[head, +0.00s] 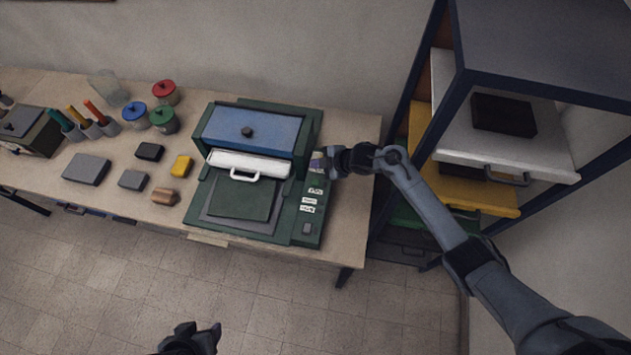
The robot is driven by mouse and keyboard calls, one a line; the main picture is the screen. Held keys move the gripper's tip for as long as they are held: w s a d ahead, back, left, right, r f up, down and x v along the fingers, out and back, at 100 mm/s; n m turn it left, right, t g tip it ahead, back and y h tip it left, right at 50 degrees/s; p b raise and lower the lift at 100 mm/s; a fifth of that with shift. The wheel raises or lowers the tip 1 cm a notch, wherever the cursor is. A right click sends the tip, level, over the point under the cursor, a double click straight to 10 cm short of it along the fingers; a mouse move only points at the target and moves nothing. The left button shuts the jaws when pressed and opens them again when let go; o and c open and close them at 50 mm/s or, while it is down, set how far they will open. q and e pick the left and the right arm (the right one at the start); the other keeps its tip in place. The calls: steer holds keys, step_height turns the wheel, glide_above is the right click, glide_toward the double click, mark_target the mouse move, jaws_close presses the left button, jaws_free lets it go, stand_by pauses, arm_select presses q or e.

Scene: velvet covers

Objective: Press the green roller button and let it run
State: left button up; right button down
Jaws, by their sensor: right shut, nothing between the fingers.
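A dark green press machine (301,226) stands on the table with a blue cover (255,133), a white handled bar (248,163) and a dark green bed (243,197). Its right side carries a control strip with several white labels (310,200) and a grey button (306,229). My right gripper (322,164) is shut and empty, with its tips at the upper part of this strip. The tips cover that spot, so I cannot make out the green roller button or whether they touch it. My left gripper (201,331) is open and empty at the bottom edge, off the table.
Lidded pots (165,121) stand behind. A shelf rack (540,45) rises on the right, close to my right arm.

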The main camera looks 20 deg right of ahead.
steer(key=shift+f, duration=0.1)
stand_by(0.4)
steer(key=b, duration=0.7)
glide_above(317, 183)
step_height(317, 183, down, 7)
steer(key=shift+s+r, duration=0.1)
steer(key=shift+r, duration=0.05)
steer(key=shift+f+b, duration=0.45)
steer(key=shift+f, duration=0.5)
stand_by(0.4)
stand_by(0.5)
steer(key=shift+f, duration=0.4)
